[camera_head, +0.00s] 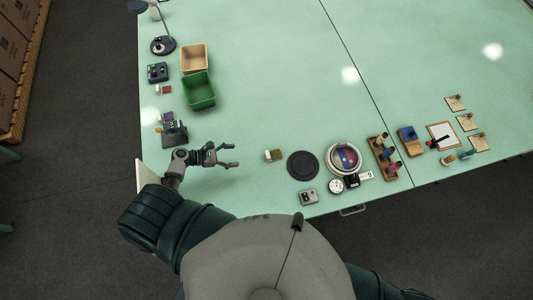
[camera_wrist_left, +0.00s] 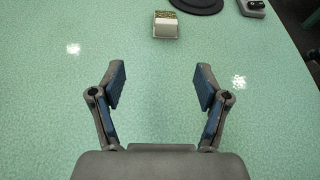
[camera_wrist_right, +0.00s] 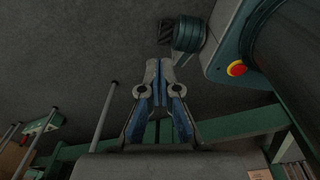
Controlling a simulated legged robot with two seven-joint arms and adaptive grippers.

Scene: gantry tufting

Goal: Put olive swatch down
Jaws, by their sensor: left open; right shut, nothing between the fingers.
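The olive swatch (camera_head: 274,155) is a small block with an olive top and a pale side, lying on the green table. It also shows in the left wrist view (camera_wrist_left: 166,24), ahead of the fingers near the top edge. My left gripper (camera_head: 234,156) is open and empty over the table, to the left of the swatch and apart from it. Its two spread fingers show in the left wrist view (camera_wrist_left: 161,88). My right gripper (camera_wrist_right: 160,75) is shut and empty over the dark floor, away from the table. It is not in the head view.
A black round disc (camera_head: 302,165) lies just right of the swatch. Green (camera_head: 198,91) and tan (camera_head: 194,58) bins stand at the back left. The table's middle is clear.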

